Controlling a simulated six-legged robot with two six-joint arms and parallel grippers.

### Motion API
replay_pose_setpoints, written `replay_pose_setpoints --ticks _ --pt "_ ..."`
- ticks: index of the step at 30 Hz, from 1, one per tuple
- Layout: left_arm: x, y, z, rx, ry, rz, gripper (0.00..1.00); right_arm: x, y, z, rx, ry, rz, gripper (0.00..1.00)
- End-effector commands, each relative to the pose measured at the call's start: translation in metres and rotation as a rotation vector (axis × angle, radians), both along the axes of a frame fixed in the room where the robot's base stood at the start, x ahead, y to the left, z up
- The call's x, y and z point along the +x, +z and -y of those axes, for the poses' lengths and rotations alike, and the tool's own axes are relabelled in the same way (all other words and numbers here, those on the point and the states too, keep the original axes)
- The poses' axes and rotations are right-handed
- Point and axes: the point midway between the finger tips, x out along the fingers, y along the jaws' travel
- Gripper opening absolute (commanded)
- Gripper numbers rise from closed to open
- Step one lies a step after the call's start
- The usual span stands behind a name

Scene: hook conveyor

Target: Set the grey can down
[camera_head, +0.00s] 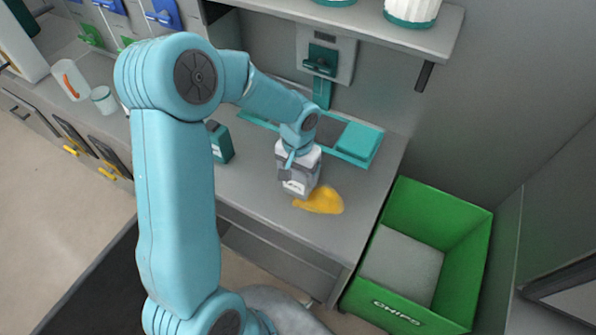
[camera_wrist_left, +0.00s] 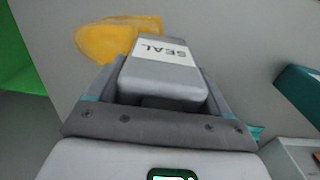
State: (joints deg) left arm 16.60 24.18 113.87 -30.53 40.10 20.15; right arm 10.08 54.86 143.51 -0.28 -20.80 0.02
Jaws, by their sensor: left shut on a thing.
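The grey can (camera_head: 297,186) is a boxy grey container with a white label. In the left wrist view the can (camera_wrist_left: 163,68) shows a label reading SEAL and sits between the two fingers. My left gripper (camera_head: 298,172) is shut on it, above the grey counter (camera_head: 255,188) near its front edge. I cannot tell whether the can's base touches the counter. A yellow-orange patch (camera_head: 324,201) lies on the counter right beside the can, and the patch also shows in the left wrist view (camera_wrist_left: 100,42). My right gripper is not in view.
A green crate (camera_head: 462,262) marked CHIPS stands right of the counter. A teal-rimmed tray (camera_head: 372,152) lies behind the gripper. A dark teal box (camera_head: 220,144) stands to the left. A shelf (camera_head: 425,42) overhangs the back. Counter left of the can is partly clear.

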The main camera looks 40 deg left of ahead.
Motion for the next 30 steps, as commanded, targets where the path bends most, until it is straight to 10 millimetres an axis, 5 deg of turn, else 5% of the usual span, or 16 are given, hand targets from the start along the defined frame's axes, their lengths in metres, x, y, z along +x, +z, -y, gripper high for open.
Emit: replay_pose_setpoints --ticks 8,9,11,21,30 --pt "0.000 -0.003 0.000 0.000 0.000 0.001 0.34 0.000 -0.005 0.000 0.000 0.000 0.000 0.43" --pt "0.000 -0.004 0.000 0.000 -0.001 0.000 0.82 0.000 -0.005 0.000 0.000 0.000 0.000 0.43" --pt "0.000 -0.002 0.000 0.000 -0.001 0.000 1.00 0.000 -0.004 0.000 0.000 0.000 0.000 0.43" --pt "0.001 0.007 0.000 0.002 0.000 0.003 1.00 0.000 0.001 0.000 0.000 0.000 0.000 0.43" --pt "0.001 0.074 0.000 0.001 -0.001 0.006 1.00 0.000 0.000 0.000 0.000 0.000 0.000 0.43"
